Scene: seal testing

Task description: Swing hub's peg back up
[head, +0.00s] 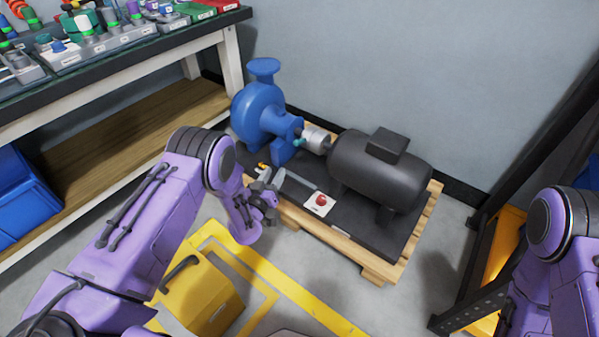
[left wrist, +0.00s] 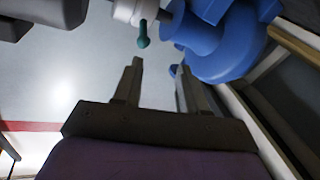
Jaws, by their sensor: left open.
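The hub is a silver-white coupling (head: 316,140) on the shaft between a blue pump (head: 259,108) and a dark motor (head: 378,168). Its short teal peg (head: 299,143) sticks out on the side toward me. The left wrist view shows the teal peg (left wrist: 143,36) beside the pale hub (left wrist: 132,11), beyond the fingertips. My left gripper (head: 270,178) is in front of the pump base, below the peg and apart from it. Its fingers (left wrist: 160,67) are open with nothing between them. My right gripper is out of view; only part of that arm shows.
The pump and motor stand on a black base over a wooden pallet (head: 330,245). A red button box (head: 319,203) is on the base's near side. A yellow case (head: 205,300) lies on the floor. A workbench (head: 120,62) is at left and a dark rack at right.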

